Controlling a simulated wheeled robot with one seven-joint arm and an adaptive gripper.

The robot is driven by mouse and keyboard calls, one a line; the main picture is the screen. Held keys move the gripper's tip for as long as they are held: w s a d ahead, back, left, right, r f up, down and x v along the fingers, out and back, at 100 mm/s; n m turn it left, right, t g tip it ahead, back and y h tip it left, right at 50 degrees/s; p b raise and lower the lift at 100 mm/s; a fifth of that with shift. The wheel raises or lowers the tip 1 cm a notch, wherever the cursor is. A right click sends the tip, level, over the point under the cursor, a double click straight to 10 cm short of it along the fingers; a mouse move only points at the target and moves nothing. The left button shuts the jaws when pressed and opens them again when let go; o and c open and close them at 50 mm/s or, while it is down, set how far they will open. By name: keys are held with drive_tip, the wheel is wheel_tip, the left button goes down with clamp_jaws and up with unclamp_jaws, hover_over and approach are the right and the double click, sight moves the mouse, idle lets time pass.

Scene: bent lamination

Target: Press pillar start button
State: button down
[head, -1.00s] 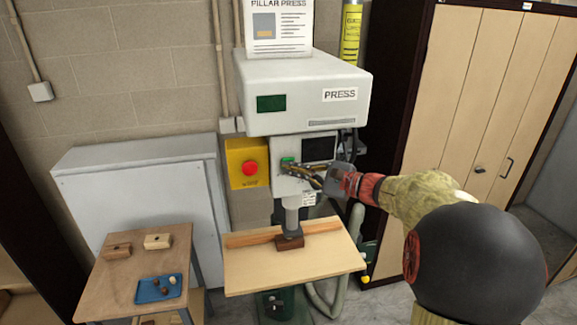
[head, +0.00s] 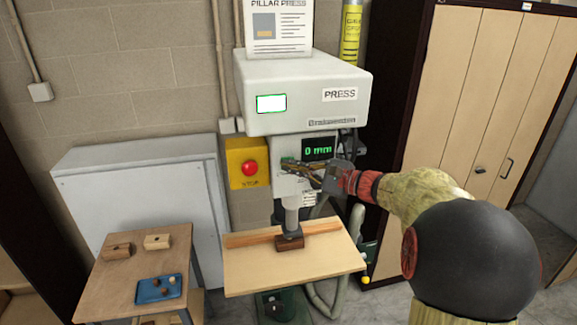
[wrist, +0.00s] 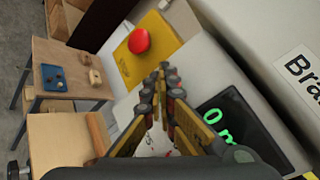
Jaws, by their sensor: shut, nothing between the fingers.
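The pillar press (head: 305,92) stands against the wall, with a white-lit panel on its head. Its small display (head: 319,149) reads "0 mm" in green; the display (wrist: 240,120) also shows in the wrist view. The green start button (head: 287,162) is on the grey front panel, mostly covered by my fingertips. My gripper (head: 292,165) is shut and empty, its tips at the button; I cannot see the exact contact. In the wrist view my gripper (wrist: 162,78) points at the panel, and the button is hidden behind the fingers.
A red stop button (head: 249,168) on a yellow box is just left of my fingertips. Below is the press table (head: 265,275) with a dark block (head: 290,243) under the ram. A side table (head: 115,275) holds wooden blocks and a blue tray (head: 158,289).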

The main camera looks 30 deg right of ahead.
drive_tip(key=shift+s, duration=0.2)
drive_tip(key=shift+s+a+b, duration=0.3)
drive_tip(key=shift+s+b, duration=0.1)
drive_tip(key=shift+s, duration=0.3)
drive_tip(key=s, duration=0.2)
drive_tip(key=s+a+b, duration=0.1)
drive_tip(key=s, duration=0.1)
drive_tip(key=shift+s+a, duration=0.15)
drive_tip(key=shift+s, duration=0.25)
idle(0.6)
